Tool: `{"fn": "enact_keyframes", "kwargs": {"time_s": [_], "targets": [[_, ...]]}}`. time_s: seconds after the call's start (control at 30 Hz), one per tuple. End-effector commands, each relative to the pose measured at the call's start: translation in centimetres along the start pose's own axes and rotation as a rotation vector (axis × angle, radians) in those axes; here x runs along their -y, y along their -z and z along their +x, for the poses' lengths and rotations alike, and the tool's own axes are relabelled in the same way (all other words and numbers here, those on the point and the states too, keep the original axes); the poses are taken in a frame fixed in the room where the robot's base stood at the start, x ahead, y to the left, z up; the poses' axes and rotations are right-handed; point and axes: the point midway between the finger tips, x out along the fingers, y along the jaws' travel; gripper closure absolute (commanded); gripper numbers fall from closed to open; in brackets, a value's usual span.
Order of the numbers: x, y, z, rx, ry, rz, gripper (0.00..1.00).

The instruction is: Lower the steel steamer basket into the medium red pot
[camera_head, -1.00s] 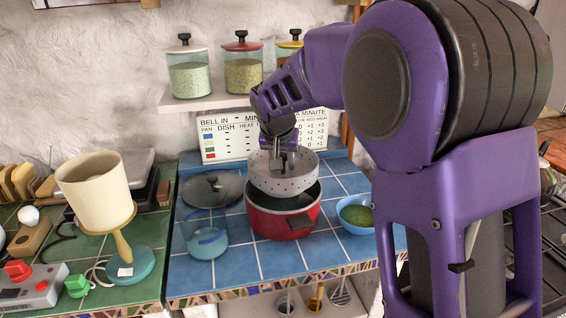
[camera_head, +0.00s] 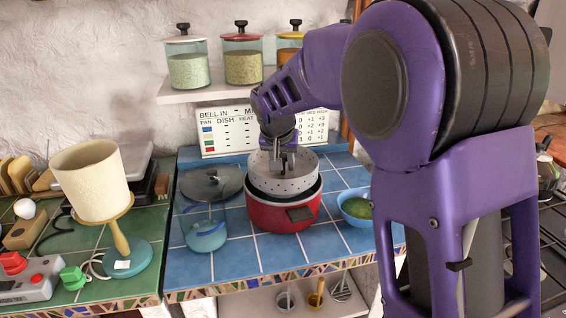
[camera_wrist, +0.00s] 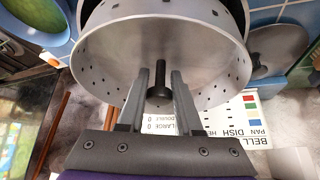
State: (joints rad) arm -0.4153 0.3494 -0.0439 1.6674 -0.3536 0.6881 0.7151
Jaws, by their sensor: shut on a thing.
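The steel steamer basket (camera_head: 283,185) is a perforated grey pan, roughly level at the mouth of the medium red pot (camera_head: 265,215). Its lower wall overlaps the pot's dark rim; how deep it sits inside is hard to tell. My gripper (camera_head: 284,160) is above the basket's middle, shut on its central post. In the wrist view, my gripper's fingers (camera_wrist: 159,88) flank the dark post, and the basket's inner wall (camera_wrist: 105,60) with small holes fills the upper middle. The pot's inside is mostly hidden by the basket.
A blue bowl with green contents (camera_head: 356,208) stands close right of the pot. A cream-shaded lamp-like object (camera_head: 90,182) stands further left. Blue tiles in front are clear.

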Motion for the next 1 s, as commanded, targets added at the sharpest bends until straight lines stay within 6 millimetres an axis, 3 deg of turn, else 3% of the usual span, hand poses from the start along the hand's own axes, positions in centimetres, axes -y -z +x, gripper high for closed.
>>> {"fn": "enact_keyframes", "kwargs": {"time_s": [0.37, 1.0], "targets": [[0.0, 0.0, 0.0, -0.001, 0.000, 0.000, 1.00], [0.0, -1.1, 1.9, -0.001, 0.000, 0.000, 1.00]]}}
